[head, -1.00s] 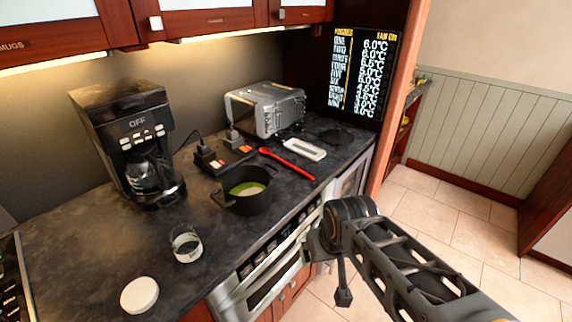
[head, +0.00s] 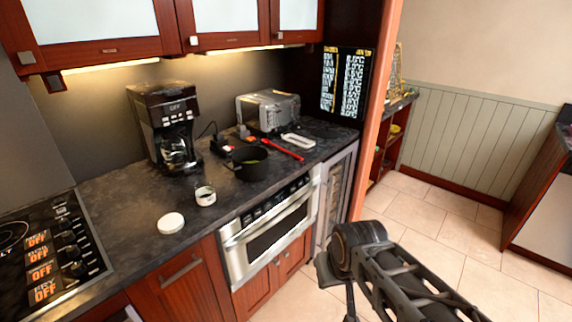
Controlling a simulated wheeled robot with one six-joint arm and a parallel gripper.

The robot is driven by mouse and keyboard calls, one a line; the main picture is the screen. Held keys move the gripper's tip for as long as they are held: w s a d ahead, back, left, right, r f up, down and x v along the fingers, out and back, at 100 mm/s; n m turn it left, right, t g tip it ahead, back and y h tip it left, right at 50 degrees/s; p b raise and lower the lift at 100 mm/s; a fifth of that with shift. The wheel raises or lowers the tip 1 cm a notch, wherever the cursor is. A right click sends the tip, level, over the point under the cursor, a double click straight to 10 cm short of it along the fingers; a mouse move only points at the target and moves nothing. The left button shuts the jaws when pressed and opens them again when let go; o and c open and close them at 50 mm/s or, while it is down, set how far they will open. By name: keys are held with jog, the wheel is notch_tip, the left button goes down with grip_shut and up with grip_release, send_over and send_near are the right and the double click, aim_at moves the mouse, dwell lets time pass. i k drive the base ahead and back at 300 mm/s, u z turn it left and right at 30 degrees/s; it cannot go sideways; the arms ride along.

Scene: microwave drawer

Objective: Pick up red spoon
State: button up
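The red spoon (head: 284,149) lies on the dark countertop (head: 128,205), to the right of a black pot (head: 250,164) and in front of the toaster. Its bowl end points back and left, its handle toward the counter's front right. My arm reaches in from the lower right, in front of the counter and well short of the spoon. My gripper (head: 335,280) is at the arm's end, low and right of the microwave drawer. Its fingers are too unclear to tell whether they are open or shut. Nothing is seen held in it.
A white slotted object (head: 298,140) lies beside the spoon, near the toaster (head: 268,110). A coffee maker (head: 168,125), glass jar (head: 205,195) and white lid (head: 171,222) stand left. A microwave drawer (head: 270,235) is below the counter. Tiled floor (head: 440,240) is clear at right.

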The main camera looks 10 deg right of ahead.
aim_at(266, 141)
jog(key=z, duration=1)
jog(key=i, duration=1.1)
jog(key=u, duration=0.55)
jog(key=i, duration=0.75)
jog(key=u, duration=0.9)
jog(key=i, duration=0.25)
jog(key=u, duration=0.25)
